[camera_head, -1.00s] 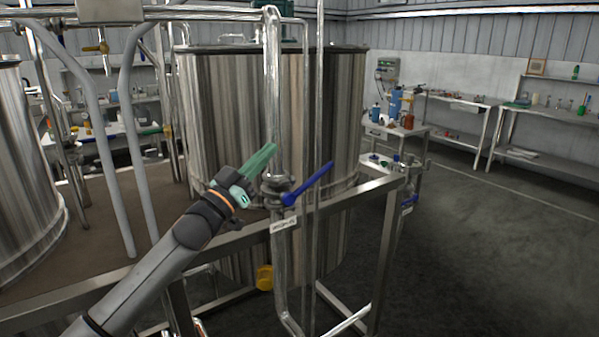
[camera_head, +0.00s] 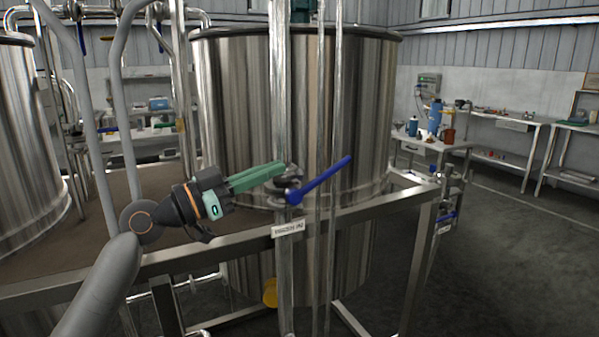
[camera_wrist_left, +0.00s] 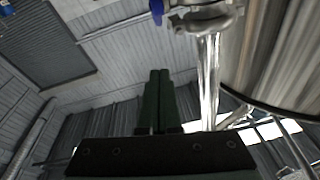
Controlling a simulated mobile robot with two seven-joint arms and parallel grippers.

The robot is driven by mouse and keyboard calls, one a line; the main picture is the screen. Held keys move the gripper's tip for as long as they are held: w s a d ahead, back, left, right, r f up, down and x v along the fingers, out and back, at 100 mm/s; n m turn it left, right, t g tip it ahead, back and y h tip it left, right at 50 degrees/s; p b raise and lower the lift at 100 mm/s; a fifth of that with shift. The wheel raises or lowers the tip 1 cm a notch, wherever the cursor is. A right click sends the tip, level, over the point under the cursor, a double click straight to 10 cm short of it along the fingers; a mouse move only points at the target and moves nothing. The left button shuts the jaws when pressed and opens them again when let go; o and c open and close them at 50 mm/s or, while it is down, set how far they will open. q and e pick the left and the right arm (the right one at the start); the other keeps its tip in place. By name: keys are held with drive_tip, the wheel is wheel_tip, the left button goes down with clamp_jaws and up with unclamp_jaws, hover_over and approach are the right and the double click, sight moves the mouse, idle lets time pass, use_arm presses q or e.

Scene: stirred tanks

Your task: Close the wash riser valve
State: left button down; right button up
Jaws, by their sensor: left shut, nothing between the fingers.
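A valve (camera_head: 287,186) with a long blue lever (camera_head: 322,178) sits on a vertical steel pipe before the big tank. The lever slants up to the right, across the pipe. A white label (camera_head: 288,229) hangs below it; its text is too small to read surely. My left gripper (camera_head: 281,166) is shut and empty, its green fingers pointing right, tips beside the valve body on the side away from the lever's free end. Contact cannot be told. The left wrist view shows the closed fingers (camera_wrist_left: 160,74) below a metal valve body (camera_wrist_left: 208,17). My right gripper is not in view.
Thin vertical pipes (camera_head: 336,120) stand just right of the valve, near the lever. A steel frame rail (camera_head: 370,215) runs below it. The floor at right is clear.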

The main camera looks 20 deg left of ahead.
use_arm(q)
wheel_tip(320, 180, up, 2)
drive_tip(key=p, duration=0.3)
hover_over(318, 180)
drive_tip(key=s+a, duration=0.1)
drive_tip(key=s, duration=0.1)
drive_tip(key=f, duration=0.1)
drive_tip(key=w+f, duration=0.1)
drive_tip(key=w+d+f, duration=0.1)
drive_tip(key=shift+f, duration=0.25)
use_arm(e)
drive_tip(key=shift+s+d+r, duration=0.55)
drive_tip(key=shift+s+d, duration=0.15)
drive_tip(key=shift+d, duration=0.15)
